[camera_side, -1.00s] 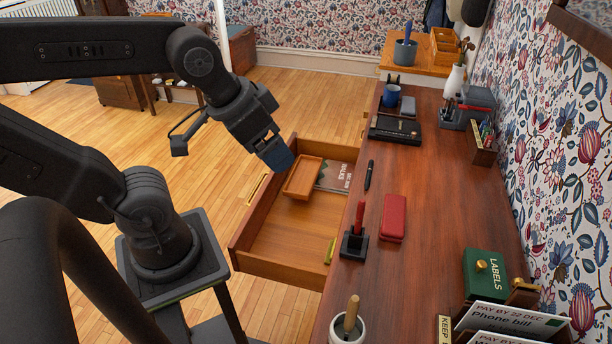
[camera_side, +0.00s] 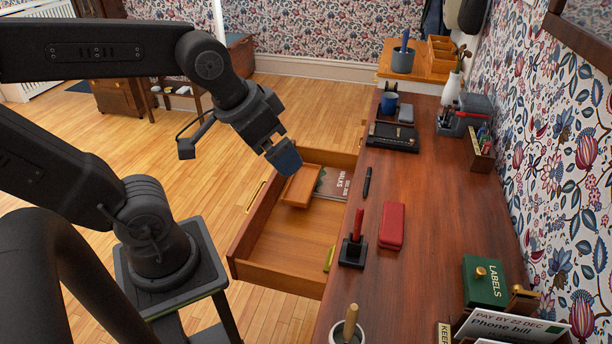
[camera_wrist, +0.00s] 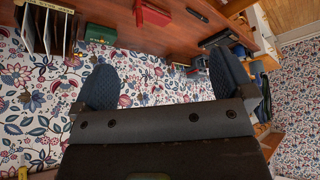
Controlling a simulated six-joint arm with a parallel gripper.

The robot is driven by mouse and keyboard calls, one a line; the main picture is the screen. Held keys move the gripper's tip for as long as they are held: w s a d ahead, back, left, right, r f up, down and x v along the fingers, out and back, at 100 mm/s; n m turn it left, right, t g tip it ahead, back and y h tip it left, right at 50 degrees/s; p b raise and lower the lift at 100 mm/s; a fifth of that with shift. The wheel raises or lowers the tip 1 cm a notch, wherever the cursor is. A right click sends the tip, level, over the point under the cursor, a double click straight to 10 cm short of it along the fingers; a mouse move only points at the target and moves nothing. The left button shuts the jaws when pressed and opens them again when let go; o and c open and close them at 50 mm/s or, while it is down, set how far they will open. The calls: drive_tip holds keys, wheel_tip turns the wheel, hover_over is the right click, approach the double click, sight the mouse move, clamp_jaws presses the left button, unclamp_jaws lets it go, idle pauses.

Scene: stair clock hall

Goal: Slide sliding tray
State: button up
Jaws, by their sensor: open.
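The sliding tray (camera_side: 298,190) is a small orange-brown wooden tray inside the open drawer (camera_side: 262,274) of the desk. It sits toward the drawer's far end, next to a dark booklet (camera_side: 334,182). My gripper (camera_side: 286,160) is just above the tray's far end in the side view, its blue fingertips partly covering it. I cannot tell whether they touch it. In the wrist view the two dark blue fingers (camera_wrist: 165,88) stand wide apart with nothing between them. The tray does not show in the wrist view.
A green labels box (camera_side: 484,283) stands by the wall. The near part of the drawer is mostly clear.

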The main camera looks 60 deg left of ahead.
drive_tip(key=w+a+f+n+y, duration=0.1)
drive_tip(key=w+a, duration=0.3)
drive_tip(key=w, duration=0.2)
drive_tip(key=w+a+n, duration=0.2)
drive_tip(key=w+a, duration=0.1)
drive_tip(key=w, duration=0.3)
drive_tip(key=n+g+y, duration=0.2)
drive_tip(key=n, duration=0.4)
hover_over(310, 169)
drive_tip(key=s+d, duration=0.4)
wheel_tip(310, 169, down, 25)
drive_tip(key=x, duration=1.4)
drive_tip(key=shift+s+a, duration=0.15)
drive_tip(key=shift+a, duration=0.1)
drive_tip(key=shift+c, duration=0.4)
